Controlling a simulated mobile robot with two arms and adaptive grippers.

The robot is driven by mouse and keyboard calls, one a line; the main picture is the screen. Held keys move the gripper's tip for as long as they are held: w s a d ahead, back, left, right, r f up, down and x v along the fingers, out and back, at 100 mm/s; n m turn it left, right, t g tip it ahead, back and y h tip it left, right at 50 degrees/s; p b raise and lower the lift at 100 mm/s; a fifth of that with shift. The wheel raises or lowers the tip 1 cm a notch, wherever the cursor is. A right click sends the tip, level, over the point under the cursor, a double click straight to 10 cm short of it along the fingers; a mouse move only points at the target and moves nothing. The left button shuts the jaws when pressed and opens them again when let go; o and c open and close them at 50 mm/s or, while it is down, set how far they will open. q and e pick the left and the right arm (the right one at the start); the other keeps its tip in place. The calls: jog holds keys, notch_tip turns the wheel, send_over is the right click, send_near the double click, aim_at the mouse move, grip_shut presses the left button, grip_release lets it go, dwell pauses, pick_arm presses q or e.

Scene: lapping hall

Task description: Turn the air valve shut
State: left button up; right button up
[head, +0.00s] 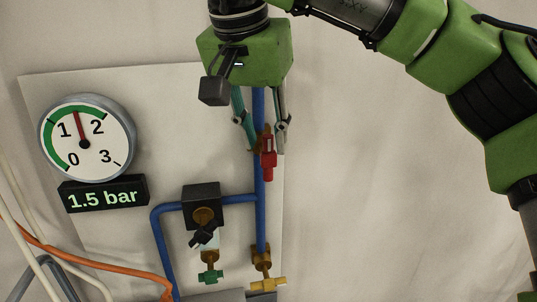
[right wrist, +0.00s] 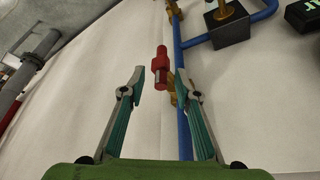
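A valve with a red handle (head: 268,160) sits on the vertical blue pipe (head: 260,210); the handle runs roughly along the pipe in the head view. My right gripper (head: 265,147) is open, fingers pointing down the panel, with its tips beside the upper part of the red handle. A round gauge (head: 86,138) reads about 1.5, and the display (head: 103,194) shows 1.5 bar. My left gripper is not in view.
A black block (head: 202,204) on the blue pipe branch stands left of the valve. Below are a green tap (head: 210,275) and a yellow tap (head: 266,284). An orange hose (head: 100,262) and pale cables cross the lower left. The wall right of the pipe is clear.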

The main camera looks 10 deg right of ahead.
aim_at(266, 143)
jog(key=x, duration=0.5)
jog(key=shift+w+r+p, duration=0.1)
jog(key=shift+w+p, duration=0.1)
jog(key=shift+p, duration=0.1)
jog(key=shift+s, duration=0.1)
jog(key=c, duration=0.4)
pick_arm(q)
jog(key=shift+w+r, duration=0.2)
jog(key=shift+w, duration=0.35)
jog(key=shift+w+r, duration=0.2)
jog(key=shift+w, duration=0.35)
pick_arm(e)
grip_shut()
